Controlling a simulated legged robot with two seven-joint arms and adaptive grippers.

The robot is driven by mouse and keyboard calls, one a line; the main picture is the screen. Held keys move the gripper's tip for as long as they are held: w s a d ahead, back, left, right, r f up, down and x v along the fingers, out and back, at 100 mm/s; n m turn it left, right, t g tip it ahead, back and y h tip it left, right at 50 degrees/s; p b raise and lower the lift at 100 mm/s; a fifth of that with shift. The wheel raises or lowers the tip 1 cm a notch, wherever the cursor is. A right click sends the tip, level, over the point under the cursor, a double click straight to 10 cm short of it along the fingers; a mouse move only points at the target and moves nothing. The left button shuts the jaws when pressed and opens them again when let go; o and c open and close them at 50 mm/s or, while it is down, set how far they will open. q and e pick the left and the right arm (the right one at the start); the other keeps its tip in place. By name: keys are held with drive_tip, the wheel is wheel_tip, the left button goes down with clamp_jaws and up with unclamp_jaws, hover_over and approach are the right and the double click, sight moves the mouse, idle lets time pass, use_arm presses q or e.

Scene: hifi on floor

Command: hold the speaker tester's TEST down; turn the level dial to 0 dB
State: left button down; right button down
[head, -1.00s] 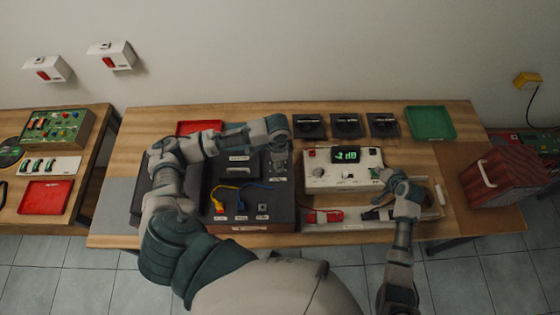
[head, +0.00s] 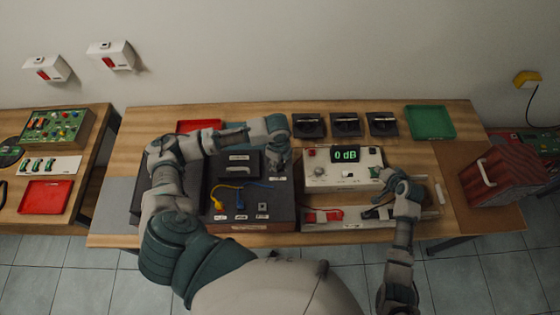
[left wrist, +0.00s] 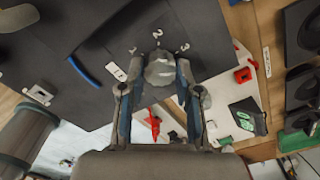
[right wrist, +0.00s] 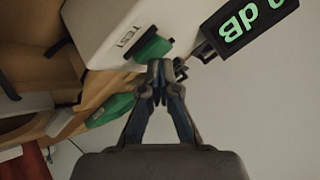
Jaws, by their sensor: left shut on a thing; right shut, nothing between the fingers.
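The white speaker tester (head: 325,180) stands on the bench in the head view. Its green display (head: 345,155) reads 0 dB, and this display (right wrist: 248,22) also shows in the right wrist view. My right gripper (right wrist: 160,72) is shut and empty, its fingertips against the green TEST button (right wrist: 152,48); how far the button is pressed I cannot tell. In the head view my right gripper (head: 382,175) covers that button. My left gripper (head: 278,168) is shut on the round grey level dial (left wrist: 160,68), on the dark panel beside the tester.
Yellow and blue cables (head: 232,192) lie on the dark panel (head: 275,217) close to my left gripper. A tray with a red part (head: 325,215) sits before the tester. Black speaker units (head: 345,124) and a green tray (head: 431,122) stand behind; a red case (head: 505,185) is at right.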

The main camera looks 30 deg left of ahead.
use_arm(q)
drive_tip(key=shift+w+a+r, duration=0.15)
drive_tip(key=shift+w, duration=0.05)
idle(0.4)
drive_tip(key=c, duration=0.8)
unclamp_jaws()
drive_tip(key=shift+a, duration=0.1)
drive_tip(key=shift+s, duration=0.1)
wheel_tip(320, 180, up, 12)
